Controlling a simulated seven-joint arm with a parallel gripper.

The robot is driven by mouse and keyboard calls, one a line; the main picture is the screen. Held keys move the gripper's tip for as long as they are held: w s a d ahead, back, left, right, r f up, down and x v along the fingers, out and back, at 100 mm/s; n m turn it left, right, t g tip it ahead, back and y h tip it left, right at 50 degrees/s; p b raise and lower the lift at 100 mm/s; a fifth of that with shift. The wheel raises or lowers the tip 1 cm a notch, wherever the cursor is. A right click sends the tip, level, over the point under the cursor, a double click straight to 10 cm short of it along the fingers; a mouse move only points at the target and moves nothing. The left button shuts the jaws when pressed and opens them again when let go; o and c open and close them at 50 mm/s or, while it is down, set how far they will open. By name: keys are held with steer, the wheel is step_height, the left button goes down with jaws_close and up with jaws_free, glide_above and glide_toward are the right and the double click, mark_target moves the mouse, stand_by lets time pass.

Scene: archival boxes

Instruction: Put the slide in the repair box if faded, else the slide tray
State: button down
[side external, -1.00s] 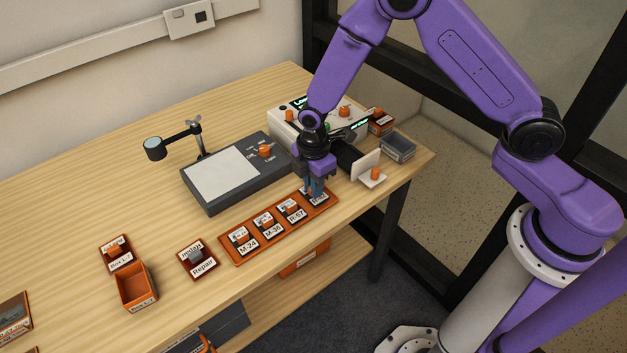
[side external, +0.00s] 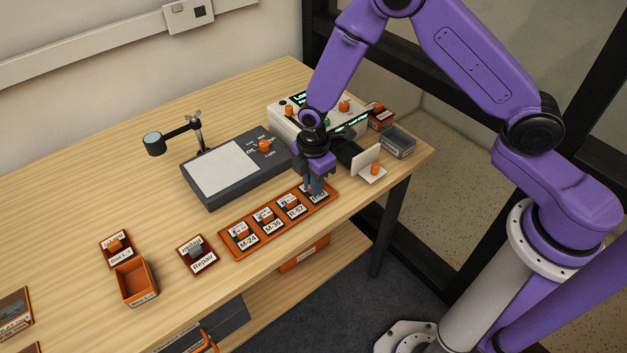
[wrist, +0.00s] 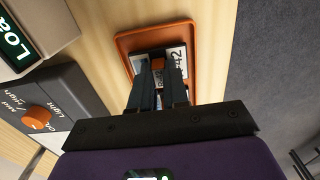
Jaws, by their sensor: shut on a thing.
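My gripper (side external: 315,189) is shut at the right end of the orange slide tray (side external: 226,240). In the wrist view its fingertips (wrist: 166,67) are closed on the small piece on top of the slide (wrist: 178,54), whose white label ends in 42. This slide still sits within the tray's rim (wrist: 124,42). Several other labelled slides, such as M-24 (side external: 241,241), stand in a row to its left. The dark red repair box (side external: 197,255), labelled Repair, is left of the tray. Whether the held slide is faded cannot be told; my fingers hide part of it.
A grey light panel (side external: 222,172) with an orange knob lies behind the tray, with a magnifier (side external: 155,144) on a stand beyond it. A device with a lit display (side external: 299,99), a grey bin (side external: 398,144) and an orange open box (side external: 136,284) stand around.

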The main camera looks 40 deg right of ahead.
stand_by(0.3)
steer(key=c, duration=1)
jaws_free()
steer(key=shift+c, duration=0.2)
steer(key=shift+r, duration=3.55)
